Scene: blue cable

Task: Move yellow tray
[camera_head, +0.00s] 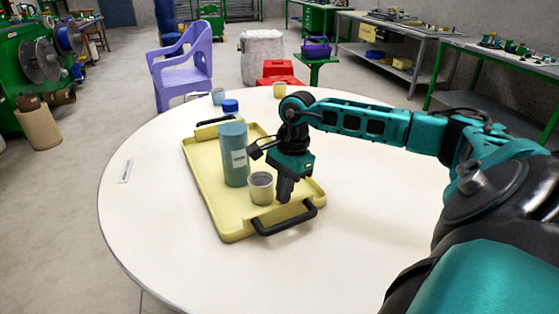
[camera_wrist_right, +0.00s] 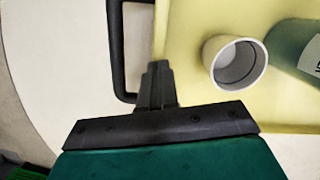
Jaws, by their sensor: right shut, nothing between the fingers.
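The yellow tray (camera_head: 207,197) lies on a round white table, with a black handle at its near end (camera_head: 287,221) and another at its far end. A teal bottle (camera_head: 234,160) and a small grey cup (camera_head: 261,189) stand upright on it. My right gripper (camera_head: 285,192) is shut and empty, pointing down over the tray's near right part, just right of the cup. In the right wrist view, the closed fingers (camera_wrist_right: 158,80) show between the tray's black handle (camera_wrist_right: 117,45) and the cup (camera_wrist_right: 236,63). I cannot tell whether the fingers touch the tray. My left gripper is not in view.
A small white label (camera_head: 126,170) lies at left. A purple chair (camera_head: 182,70) stands behind the table.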

